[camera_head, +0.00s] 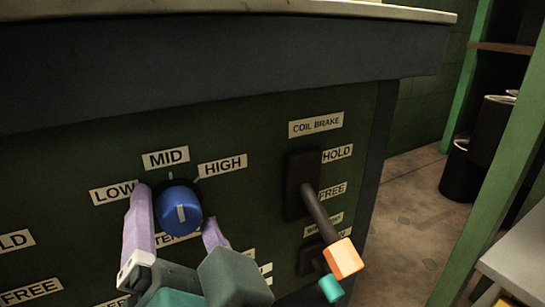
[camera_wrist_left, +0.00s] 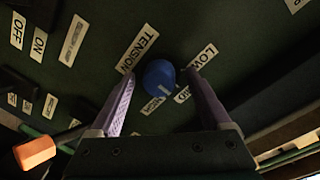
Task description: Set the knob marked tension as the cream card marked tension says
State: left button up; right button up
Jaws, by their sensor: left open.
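The blue tension knob (camera_head: 180,208) is on the dark green panel and has a white pointer line. The line looks close to upright, roughly toward MID (camera_head: 166,158), between LOW (camera_head: 113,193) and HIGH (camera_head: 222,166). Its TENSION label is partly hidden in the head view but clear in the left wrist view (camera_wrist_left: 139,47). My left gripper (camera_head: 176,207) is open, with one lilac finger on each side of the knob; I cannot tell whether they touch it. The knob also shows between the fingers in the left wrist view (camera_wrist_left: 160,77). No cream tension card and no right gripper show.
Right of the knob, the coil brake lever (camera_head: 318,208) sticks out with an orange end, between HOLD and FREE. A smaller teal-tipped switch (camera_head: 329,287) is below it. A worktop edge (camera_head: 300,10) overhangs the panel. Dark bins (camera_head: 462,172) stand on the floor at right.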

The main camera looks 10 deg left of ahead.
pick_arm(q)
jog(key=p+v, duration=0.1)
jog(key=v, duration=0.9)
